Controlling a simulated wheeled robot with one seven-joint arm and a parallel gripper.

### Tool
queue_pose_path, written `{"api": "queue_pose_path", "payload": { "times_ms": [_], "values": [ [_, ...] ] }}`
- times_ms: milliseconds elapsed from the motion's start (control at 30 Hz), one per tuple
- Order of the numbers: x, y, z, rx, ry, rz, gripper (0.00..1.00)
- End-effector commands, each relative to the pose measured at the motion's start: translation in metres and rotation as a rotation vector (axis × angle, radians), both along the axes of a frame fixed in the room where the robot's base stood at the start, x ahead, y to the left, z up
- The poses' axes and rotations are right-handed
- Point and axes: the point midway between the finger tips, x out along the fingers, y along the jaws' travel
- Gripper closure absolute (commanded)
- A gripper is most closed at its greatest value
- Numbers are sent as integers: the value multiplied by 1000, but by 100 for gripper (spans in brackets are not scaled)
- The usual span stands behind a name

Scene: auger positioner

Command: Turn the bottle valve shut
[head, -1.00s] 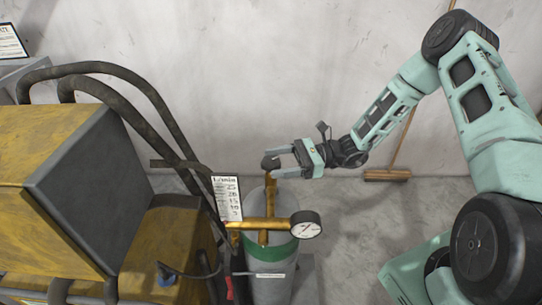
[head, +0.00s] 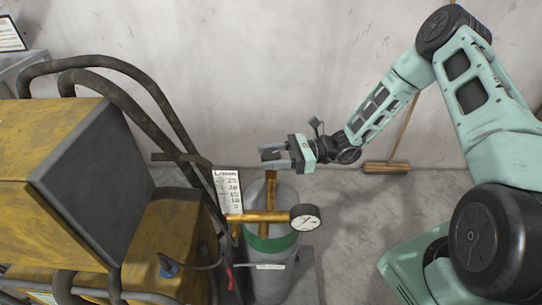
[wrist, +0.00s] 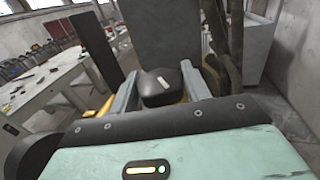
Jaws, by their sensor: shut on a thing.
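The gas bottle (head: 270,268) is grey with a green band and stands upright in the middle of the head view. A brass stem (head: 270,190) rises from its top. My gripper (head: 270,157) is at the top of this stem, reaching in from the right. In the wrist view the black valve knob (wrist: 157,88), with a small pale mark on top, sits between the two grey fingers (wrist: 160,95). The fingers are shut on the knob. In the head view the fingers mostly hide the knob.
A yellow machine (head: 165,245) with black hoses (head: 150,90) stands close on the left. A broom (head: 386,167) leans at the back wall.

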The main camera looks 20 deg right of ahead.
Motion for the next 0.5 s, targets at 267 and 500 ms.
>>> {"api": "queue_pose_path", "payload": {
  "times_ms": [267, 500],
  "values": [
    [-1, -1, 2, 4, 5, -148, 76],
    [-1, -1, 3, 4, 9, -353, 76]
  ]
}}
